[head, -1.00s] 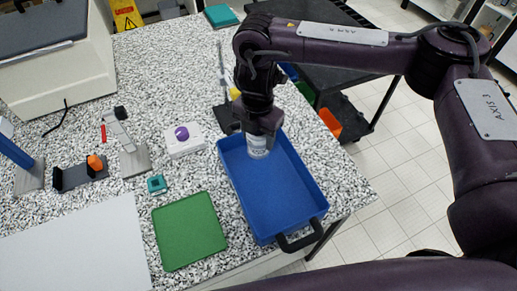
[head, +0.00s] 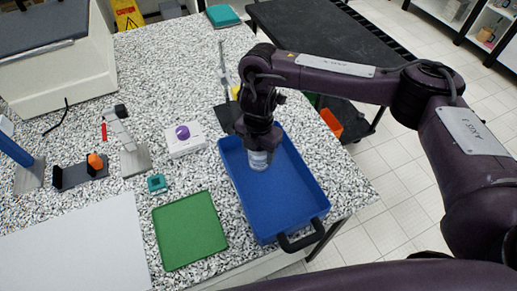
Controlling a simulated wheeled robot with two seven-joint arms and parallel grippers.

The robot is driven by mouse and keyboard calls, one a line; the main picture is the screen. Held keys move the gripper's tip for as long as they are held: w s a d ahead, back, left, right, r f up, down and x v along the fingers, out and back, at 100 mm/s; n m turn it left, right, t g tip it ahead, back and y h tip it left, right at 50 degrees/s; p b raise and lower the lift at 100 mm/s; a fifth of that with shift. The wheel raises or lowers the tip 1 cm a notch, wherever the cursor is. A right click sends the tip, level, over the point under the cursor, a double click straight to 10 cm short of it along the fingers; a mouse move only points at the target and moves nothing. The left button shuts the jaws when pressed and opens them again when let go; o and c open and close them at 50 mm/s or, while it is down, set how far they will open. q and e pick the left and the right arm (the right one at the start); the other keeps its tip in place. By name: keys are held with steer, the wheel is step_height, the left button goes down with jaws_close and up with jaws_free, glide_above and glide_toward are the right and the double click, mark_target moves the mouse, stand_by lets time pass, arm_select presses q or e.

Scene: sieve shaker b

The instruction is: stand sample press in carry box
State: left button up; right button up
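The carry box (head: 283,206) is a blue open tray with a black handle at its near end, at the table's right edge. My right gripper (head: 259,151) points down inside the far part of the box's outline. It is shut on a small whitish, labelled cylinder, which I take to be the sample press (head: 258,162). The cylinder is upright, and its upper part is hidden by the gripper. I cannot tell whether its base touches the box floor. My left gripper is not in view.
Left of the box are a green mat (head: 190,230), a white device with a purple knob (head: 183,133), a small teal block (head: 157,183) and a grey stand (head: 132,155). A black-based stand (head: 227,118) is close to the box's far left corner. The box's near part is empty.

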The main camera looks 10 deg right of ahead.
steer(key=o, duration=0.3)
steer(key=shift+r, duration=0.1)
step_height(320, 180, up, 12)
steer(key=shift+r, duration=0.1)
stand_by(0.4)
stand_by(0.5)
